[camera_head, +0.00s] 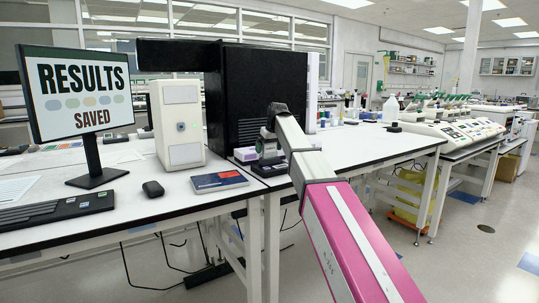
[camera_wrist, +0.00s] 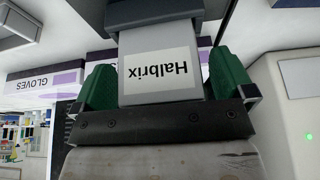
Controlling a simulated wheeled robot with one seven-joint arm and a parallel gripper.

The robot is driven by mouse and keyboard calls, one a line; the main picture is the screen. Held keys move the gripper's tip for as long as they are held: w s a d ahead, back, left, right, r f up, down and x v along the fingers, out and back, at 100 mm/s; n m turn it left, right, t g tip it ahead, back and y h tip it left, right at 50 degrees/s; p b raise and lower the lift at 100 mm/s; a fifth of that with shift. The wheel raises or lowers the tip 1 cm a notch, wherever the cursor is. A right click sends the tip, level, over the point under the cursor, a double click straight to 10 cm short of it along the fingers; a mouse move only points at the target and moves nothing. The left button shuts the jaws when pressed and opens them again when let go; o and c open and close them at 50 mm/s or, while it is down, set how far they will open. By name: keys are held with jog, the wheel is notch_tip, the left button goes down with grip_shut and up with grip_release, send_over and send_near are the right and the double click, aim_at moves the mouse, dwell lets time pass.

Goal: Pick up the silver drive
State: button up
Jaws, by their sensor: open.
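The silver drive (camera_wrist: 160,95) fills the upper middle of the wrist view, with a white label reading "Halbrix" that appears upside down. Its far end meets a dark grey part (camera_wrist: 150,12); I cannot tell whether it sits inside it. My gripper (camera_wrist: 163,68) is open, with one green finger on each side of the drive. Narrow gaps seem to show beside the drive, and I cannot tell whether either finger touches it. In the head view my gripper (camera_head: 267,143) is small and partly hidden by my arm, at the bench beside the black cabinet; the drive is not clear there.
A black cabinet (camera_head: 262,90) stands behind my gripper. A purple and white gloves box (camera_head: 245,154) is close by, also in the wrist view (camera_wrist: 45,82). The bench right of my arm (camera_head: 365,145) is mostly clear.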

jog(key=shift+w+f, duration=0.1)
jog(key=shift+f, duration=0.25)
jog(key=c, duration=1)
jog(key=shift+r, duration=0.1)
